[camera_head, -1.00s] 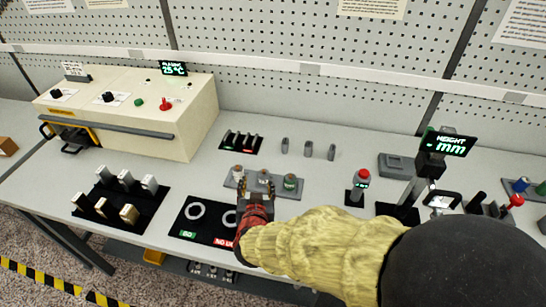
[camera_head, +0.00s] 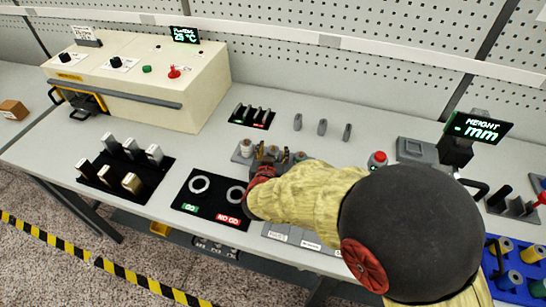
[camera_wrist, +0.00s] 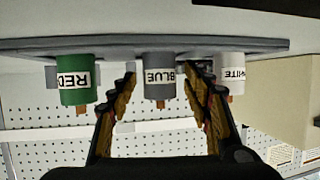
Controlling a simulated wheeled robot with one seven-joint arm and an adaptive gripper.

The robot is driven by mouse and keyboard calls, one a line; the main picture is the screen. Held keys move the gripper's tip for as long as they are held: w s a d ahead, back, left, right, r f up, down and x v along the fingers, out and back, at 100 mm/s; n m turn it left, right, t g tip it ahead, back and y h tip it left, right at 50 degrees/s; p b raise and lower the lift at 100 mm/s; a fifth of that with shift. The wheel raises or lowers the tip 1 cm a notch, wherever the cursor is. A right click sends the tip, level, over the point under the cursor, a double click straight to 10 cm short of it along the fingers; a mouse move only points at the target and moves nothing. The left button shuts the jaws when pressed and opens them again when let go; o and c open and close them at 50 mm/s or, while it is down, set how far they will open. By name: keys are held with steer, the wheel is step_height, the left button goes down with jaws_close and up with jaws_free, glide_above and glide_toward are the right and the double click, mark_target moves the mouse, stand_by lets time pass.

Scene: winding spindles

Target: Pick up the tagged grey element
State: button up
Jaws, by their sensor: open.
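The grey element (camera_wrist: 160,92) hangs in the middle of the wrist view, which shows the scene upside down, and wears a white tag reading BLUE. A green element (camera_wrist: 75,82) tagged RED is on its left and a white element (camera_wrist: 230,75) tagged WHITE on its right. All are in a grey holder (camera_wrist: 110,45). My open gripper (camera_wrist: 158,75) has one finger on each side of the grey element, with visible gaps to it. In the head view my gripper (camera_head: 268,158) is at the holder and partly hides the elements.
A black mat (camera_head: 225,222) with rings and GO and NO GO labels lies in front. A black tray (camera_head: 160,180) of blocks is at the left. Small grey pegs (camera_head: 322,127) stand behind the holder.

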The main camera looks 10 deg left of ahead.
steer(key=c, duration=0.3)
steer(key=c, duration=0.9)
steer(key=shift+c, duration=0.5)
steer(key=shift+r, duration=0.15)
